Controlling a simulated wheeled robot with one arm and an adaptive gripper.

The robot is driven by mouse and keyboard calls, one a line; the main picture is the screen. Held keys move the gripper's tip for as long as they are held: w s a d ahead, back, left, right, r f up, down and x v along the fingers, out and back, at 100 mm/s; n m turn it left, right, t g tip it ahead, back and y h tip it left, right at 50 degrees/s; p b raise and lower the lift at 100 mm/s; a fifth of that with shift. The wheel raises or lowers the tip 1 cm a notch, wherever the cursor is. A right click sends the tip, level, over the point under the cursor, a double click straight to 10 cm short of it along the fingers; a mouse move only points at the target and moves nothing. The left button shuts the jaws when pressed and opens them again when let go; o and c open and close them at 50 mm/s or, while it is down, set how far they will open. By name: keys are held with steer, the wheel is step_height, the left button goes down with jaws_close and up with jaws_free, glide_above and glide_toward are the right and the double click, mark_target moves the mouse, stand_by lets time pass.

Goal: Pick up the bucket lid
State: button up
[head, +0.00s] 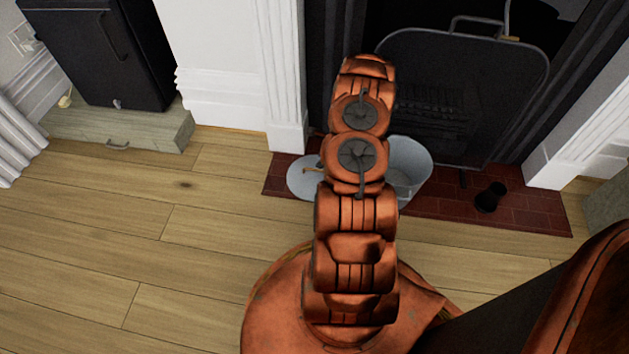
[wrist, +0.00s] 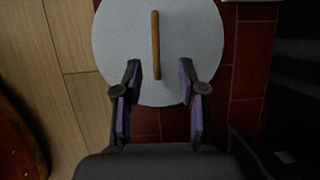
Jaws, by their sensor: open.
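The bucket lid (head: 303,183) is a pale grey disc lying on the red hearth tiles, left of the bucket, partly hidden by my arm in the head view. In the wrist view the lid (wrist: 195,40) fills the top middle, with a wooden bar handle (wrist: 156,45) across it. My gripper (wrist: 160,80) is open and empty, its two fingers over the near edge of the lid, on either side of the line of the handle. The handle's near end lies between the fingertips. The height of the fingers above the lid cannot be told. In the head view my arm hides the gripper.
A grey metal bucket (head: 410,165) stands right of the lid, close to my arm. A fire screen (head: 460,90) stands behind it. A small black object (head: 490,197) lies on the tiles (head: 440,205) at the right. The wooden floor (head: 130,220) at the left is clear.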

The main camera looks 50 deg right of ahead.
mark_target(315, 170)
steer(key=shift+s+a+b+x, duration=0.15)
steer(key=shift+b+x, duration=0.8)
steer(key=shift+x, duration=1)
steer(key=shift+s+a+b+x, duration=0.15)
steer(key=shift+b+x, duration=0.75)
steer(key=shift+x, duration=1.05)
steer(key=shift+d, duration=0.15)
jaws_close()
